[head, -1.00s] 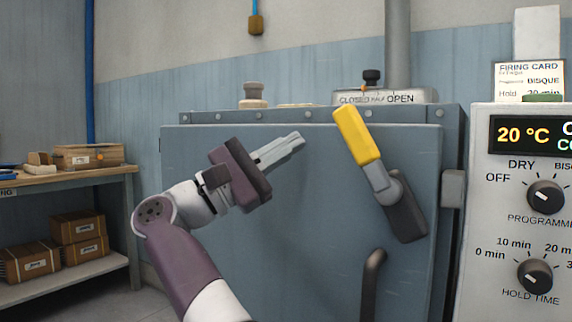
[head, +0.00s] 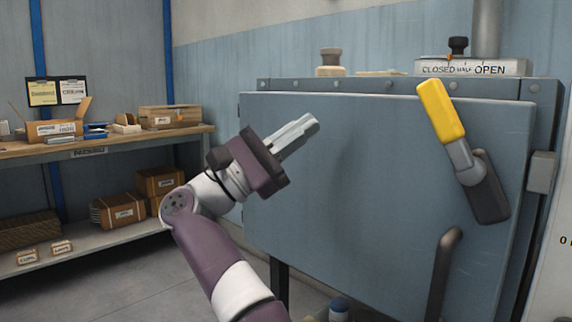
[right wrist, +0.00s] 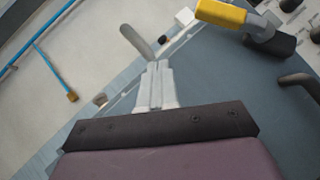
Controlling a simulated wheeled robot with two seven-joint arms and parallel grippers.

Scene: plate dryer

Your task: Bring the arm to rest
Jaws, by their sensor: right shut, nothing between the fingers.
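My right gripper (head: 309,127) is shut and empty in the head view, held in front of the blue-grey kiln door (head: 370,190) on its left part. Its shut fingers (right wrist: 155,85) also show in the right wrist view. The yellow-handled latch (head: 441,111) is on the right of the door, to the right of the gripper and apart from it. The latch also shows at the top of the right wrist view (right wrist: 221,13). My left gripper is not in view.
A dark curved door handle (head: 443,270) sits below the latch. A wooden workbench (head: 110,144) with boxes stands at the left, with cartons (head: 122,209) on its lower shelf. The damper plate (head: 475,66) reading CLOSED, HALF, OPEN is on top. Floor (head: 120,285) is clear at the lower left.

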